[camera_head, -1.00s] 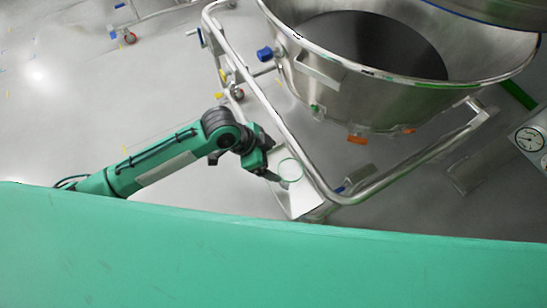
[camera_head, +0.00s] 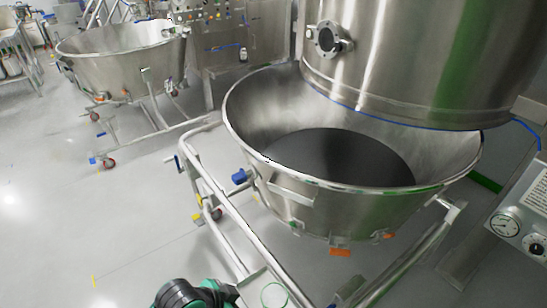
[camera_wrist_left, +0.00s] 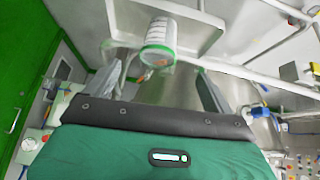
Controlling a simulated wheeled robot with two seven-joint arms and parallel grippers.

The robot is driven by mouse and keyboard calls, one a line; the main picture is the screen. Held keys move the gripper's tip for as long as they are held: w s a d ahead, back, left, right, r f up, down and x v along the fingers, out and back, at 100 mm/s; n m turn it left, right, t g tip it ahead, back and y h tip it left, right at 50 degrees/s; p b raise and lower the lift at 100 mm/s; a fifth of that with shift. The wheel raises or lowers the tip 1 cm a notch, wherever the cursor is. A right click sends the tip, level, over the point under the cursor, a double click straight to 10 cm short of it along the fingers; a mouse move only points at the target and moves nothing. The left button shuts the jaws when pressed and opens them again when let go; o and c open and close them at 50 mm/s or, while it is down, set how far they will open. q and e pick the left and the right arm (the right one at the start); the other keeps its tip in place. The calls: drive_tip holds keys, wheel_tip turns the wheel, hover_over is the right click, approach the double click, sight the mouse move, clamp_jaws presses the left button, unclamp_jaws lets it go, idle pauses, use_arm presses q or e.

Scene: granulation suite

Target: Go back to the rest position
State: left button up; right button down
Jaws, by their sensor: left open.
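My left arm (camera_head: 195,294) shows at the bottom edge of the head view, cut off by the frame. In the left wrist view my left gripper (camera_wrist_left: 159,70) has its two fingers spread with nothing between them. Beyond the fingertips is a clear cup with a green rim (camera_wrist_left: 158,42), apart from the fingers. The same cup shows in the head view (camera_head: 274,294), on a pale shelf by the bowl's tubular frame, just right of my left arm. My right gripper is not in view.
A large steel bowl (camera_head: 300,208) with dark contents stands on a tubular wheeled frame (camera_head: 222,200). A steel vessel (camera_head: 400,60) hangs above it. A second wheeled bowl (camera_head: 115,68) stands back left. A gauge panel (camera_head: 522,225) is at right. The floor at left is clear.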

use_arm(q)
drive_tip(key=s+a+f+n+y, duration=0.2)
drive_tip(key=s+a+n+y, duration=0.45)
drive_tip(key=s+a, duration=0.65)
wheel_tip(320, 180, down, 32)
drive_tip(key=w+a+n+g+h, duration=0.1)
drive_tip(key=a+g, duration=0.1)
drive_tip(key=s+a+f+g, duration=0.1)
drive_tip(key=s+a+f, duration=0.2)
drive_tip(key=s+f, duration=1.5)
drive_tip(key=shift+s+a+f, duration=0.2)
drive_tip(key=shift+s+f, duration=0.1)
drive_tip(key=shift+f, duration=0.1)
